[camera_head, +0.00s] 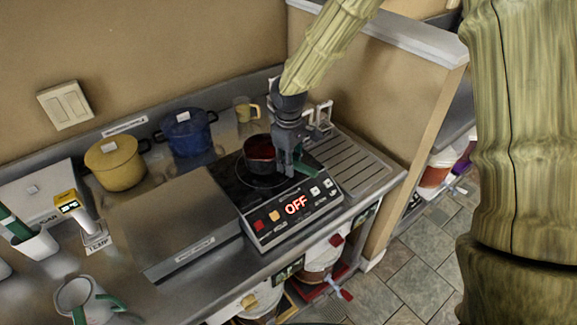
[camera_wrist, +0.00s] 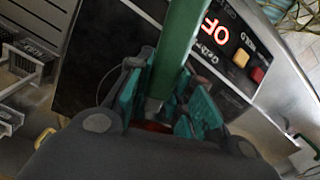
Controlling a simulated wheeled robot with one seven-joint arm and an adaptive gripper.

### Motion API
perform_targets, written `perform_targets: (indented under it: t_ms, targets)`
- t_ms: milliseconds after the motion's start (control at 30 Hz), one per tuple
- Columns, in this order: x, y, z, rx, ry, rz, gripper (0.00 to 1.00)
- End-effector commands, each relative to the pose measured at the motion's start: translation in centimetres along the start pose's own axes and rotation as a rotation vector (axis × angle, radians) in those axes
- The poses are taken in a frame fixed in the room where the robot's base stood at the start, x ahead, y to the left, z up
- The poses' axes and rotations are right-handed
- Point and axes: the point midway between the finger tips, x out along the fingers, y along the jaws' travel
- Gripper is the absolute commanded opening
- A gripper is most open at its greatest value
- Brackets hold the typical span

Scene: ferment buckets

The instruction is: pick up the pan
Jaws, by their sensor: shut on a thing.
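The pan (camera_head: 258,157) is small and dark red and appears to be on the black top of the cooker (camera_head: 232,176). Its green handle (camera_head: 308,169) points to the right; whether the pan touches the cooktop is hard to tell. My gripper (camera_head: 287,167) points down at the pan's right side and is shut on the handle. In the wrist view the green handle (camera_wrist: 182,48) runs between the teal finger pads, and a bit of red pan shows below them. Most of the pan is hidden there.
The cooker's front display reads OFF. A blue pot (camera_head: 188,135), a yellow pot (camera_head: 116,165) and a yellowish mug (camera_head: 246,110) stand behind to the left. A grey box (camera_head: 185,232) sits left of the cooker. A ribbed drainboard (camera_head: 352,165) lies to the right, mostly clear.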

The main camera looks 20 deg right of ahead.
Motion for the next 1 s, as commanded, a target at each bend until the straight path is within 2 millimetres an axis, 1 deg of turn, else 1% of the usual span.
perform_targets:
  t_ms: [267,1000]
  targets:
    - [-2.1,0.0,-0.1,0.001,0.004,0.001,0.00]
    - [-2.9,-6.2,4.7,-0.001,0.002,0.001,0.00]
